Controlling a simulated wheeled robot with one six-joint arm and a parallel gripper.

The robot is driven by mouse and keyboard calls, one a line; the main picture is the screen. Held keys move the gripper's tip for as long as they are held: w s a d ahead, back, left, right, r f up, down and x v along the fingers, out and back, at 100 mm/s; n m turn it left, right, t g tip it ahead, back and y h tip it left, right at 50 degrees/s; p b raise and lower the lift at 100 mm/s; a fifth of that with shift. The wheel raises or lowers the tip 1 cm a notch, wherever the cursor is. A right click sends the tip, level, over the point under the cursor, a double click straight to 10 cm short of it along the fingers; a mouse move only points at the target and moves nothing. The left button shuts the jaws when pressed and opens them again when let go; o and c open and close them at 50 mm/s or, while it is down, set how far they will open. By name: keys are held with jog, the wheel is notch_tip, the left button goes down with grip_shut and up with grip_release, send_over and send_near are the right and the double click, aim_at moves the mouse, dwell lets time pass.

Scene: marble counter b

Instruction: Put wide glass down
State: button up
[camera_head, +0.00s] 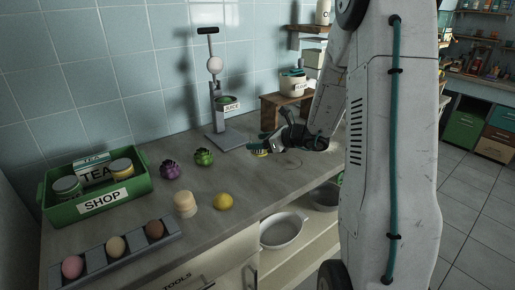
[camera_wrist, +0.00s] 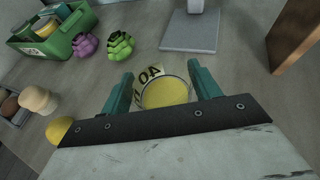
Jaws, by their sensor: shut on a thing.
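The wide glass (camera_wrist: 166,93) holds something yellow and sits between the two teal fingers of my gripper (camera_wrist: 160,72) in the wrist view. My gripper is shut on it. In the head view my gripper (camera_head: 262,146) hangs over the counter to the right of the juice stand, and only a small yellow bit of the glass (camera_head: 262,153) shows below the fingers. I cannot tell whether the glass touches the counter (camera_head: 255,185).
The juice stand (camera_head: 226,138) is behind my gripper, and a wooden stool-like shelf (camera_head: 286,106) is at its right. A green SHOP crate (camera_head: 98,201), purple and green items (camera_head: 204,157), and a lemon (camera_head: 223,201) stand left. The counter's front edge is near.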

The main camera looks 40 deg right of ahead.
jog(key=shift+w+f, duration=0.15)
jog(key=shift+f, duration=0.75)
jog(key=shift+w+f, duration=0.1)
jog(key=shift+f, duration=0.8)
jog(key=o, duration=1.1)
jog(key=shift+f, duration=0.15)
